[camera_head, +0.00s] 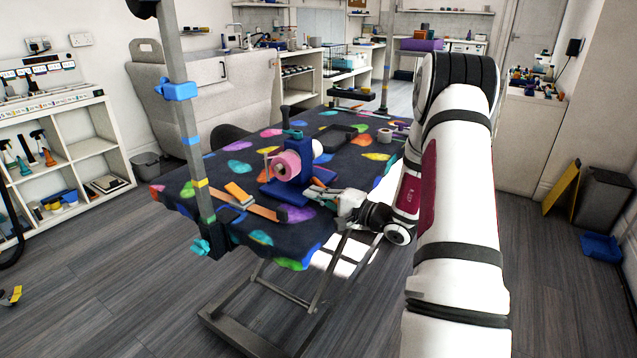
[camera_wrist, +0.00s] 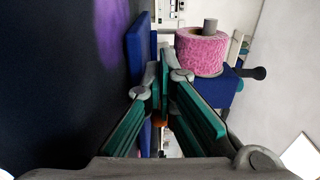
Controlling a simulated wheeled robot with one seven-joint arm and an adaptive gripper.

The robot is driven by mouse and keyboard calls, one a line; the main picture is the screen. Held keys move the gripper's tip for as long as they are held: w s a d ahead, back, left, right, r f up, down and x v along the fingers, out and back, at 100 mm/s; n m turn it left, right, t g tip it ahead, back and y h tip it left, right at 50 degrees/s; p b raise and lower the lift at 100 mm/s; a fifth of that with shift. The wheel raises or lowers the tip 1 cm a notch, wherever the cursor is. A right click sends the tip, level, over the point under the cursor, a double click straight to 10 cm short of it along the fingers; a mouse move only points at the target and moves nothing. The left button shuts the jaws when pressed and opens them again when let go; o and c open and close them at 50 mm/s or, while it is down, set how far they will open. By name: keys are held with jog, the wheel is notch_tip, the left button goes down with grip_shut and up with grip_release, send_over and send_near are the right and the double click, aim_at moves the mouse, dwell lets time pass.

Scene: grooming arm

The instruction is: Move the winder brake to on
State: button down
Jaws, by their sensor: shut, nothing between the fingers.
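The winder is a blue stand (camera_head: 284,193) with a pink roll (camera_head: 287,165) on it, upright on the grooming table. In the wrist view the pink roll (camera_wrist: 202,53) sits on a grey spindle, and the blue body (camera_wrist: 218,90) is right of my fingers. A black knob (camera_wrist: 257,72) sticks out of that body; I cannot tell whether it is the brake, or its setting. My gripper (camera_head: 322,190) is at the near right side of the stand. In the wrist view its fingers (camera_wrist: 165,78) are together and empty, close to a blue plate (camera_wrist: 140,50). Contact is unclear.
The table (camera_head: 210,178) has a dark cover with coloured patches. A wooden-backed brush-like item (camera_head: 250,205) lies left of the winder, near the front edge. A grey post (camera_head: 188,130) with blue clamps rises at the table's left side. Several small items lie farther back.

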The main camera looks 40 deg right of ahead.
aim_at(325, 186)
jog(key=shift+w+d+b, duration=0.2)
jog(key=shift+d+b, duration=0.35)
jog(key=shift+d, duration=0.75)
jog(key=shift+w+d+b, duration=0.15)
jog(key=shift+d+b, duration=0.35)
jog(key=shift+d, duration=0.8)
jog(key=shift+a, duration=0.2)
jog(key=shift+w+a+b, duration=0.1)
jog(key=shift+a+b, duration=0.25)
jog(key=shift+a, duration=0.1)
jog(key=shift+s+a+b, duration=0.2)
jog(key=shift+s+a, duration=0.05)
jog(key=shift+s, duration=0.9)
jog(key=shift+s+a+b, duration=0.25)
jog(key=shift+s, duration=0.85)
jog(key=shift+s+a+b, duration=0.2)
jog(key=shift+s+a, duration=0.05)
jog(key=shift+s, duration=0.9)
